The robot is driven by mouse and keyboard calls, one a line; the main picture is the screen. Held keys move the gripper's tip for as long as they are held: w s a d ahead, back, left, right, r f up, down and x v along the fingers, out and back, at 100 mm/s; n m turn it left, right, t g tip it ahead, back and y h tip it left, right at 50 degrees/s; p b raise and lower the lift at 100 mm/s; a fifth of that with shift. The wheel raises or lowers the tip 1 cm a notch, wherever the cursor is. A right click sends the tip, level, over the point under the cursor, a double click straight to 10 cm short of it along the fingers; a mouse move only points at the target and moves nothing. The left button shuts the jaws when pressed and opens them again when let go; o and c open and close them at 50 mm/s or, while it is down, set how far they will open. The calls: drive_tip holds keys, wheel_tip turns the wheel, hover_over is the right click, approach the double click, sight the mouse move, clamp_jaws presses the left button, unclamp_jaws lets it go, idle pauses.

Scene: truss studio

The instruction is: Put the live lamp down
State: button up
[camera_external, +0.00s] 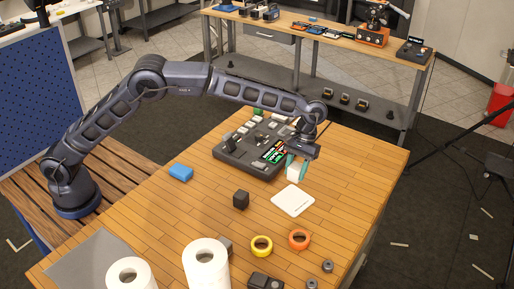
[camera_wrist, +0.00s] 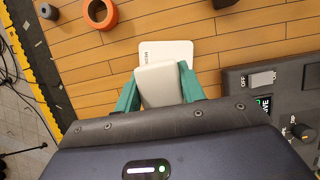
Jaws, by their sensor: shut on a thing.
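My gripper (camera_external: 297,165) has teal fingers and is shut on a plain white block, the lamp (camera_external: 293,174). It holds the lamp just behind a flat white pad (camera_external: 292,201) on the wooden table, seemingly above the tabletop. In the wrist view the lamp (camera_wrist: 160,84) sits between the two fingers (camera_wrist: 158,78) and covers part of the pad (camera_wrist: 180,48). The pad has small dark lettering at its left edge, partly readable. I cannot tell the exact gap between lamp and table.
A dark console (camera_external: 236,157) with switches and a lit display is close to my gripper. White rolls (camera_external: 206,266) stand at the front.

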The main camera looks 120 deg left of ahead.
wheel_tip(320, 180, down, 10)
drive_tip(key=shift+f, duration=0.1)
idle(0.4)
drive_tip(key=o, duration=1)
drive_tip(key=shift+f, duration=0.15)
drive_tip(key=shift+c, duration=0.2)
